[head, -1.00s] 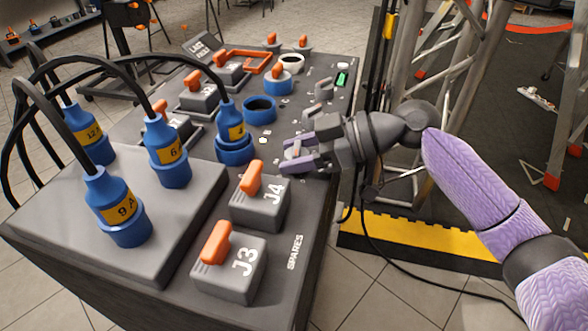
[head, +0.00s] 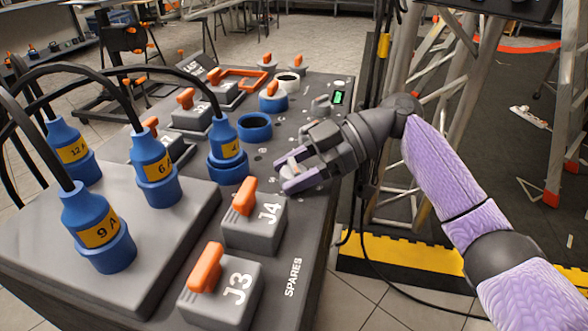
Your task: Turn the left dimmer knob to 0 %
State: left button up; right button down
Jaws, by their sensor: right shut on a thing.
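My right gripper (head: 284,179) reaches in from the right over the dark console, its purple fingers shut on a small pale grey knob (head: 293,169). The fingers hide most of this knob, so its pointer cannot be read. Another grey knob (head: 321,102) stands farther back on the panel, free of the gripper. A small lit green display (head: 339,98) is beside it; its figures are too small to read. My left gripper is not in view.
Grey boxes with orange handles, J4 (head: 254,222) and J3 (head: 220,290), stand close in front of the gripper. Blue plugs with black cables, such as plug 9 (head: 98,235), rise at the left. A metal truss (head: 458,120) stands behind my right arm.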

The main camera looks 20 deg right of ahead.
jog(key=shift+f, duration=0.1)
jog(key=shift+c, duration=0.9)
grip_release()
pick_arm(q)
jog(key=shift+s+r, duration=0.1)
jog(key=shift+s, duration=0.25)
pick_arm(e)
jog(key=shift+o, duration=0.2)
pick_arm(q)
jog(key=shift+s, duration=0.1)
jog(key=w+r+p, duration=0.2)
jog(key=p, duration=0.1)
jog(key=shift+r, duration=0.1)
pick_arm(e)
jog(key=v, duration=1)
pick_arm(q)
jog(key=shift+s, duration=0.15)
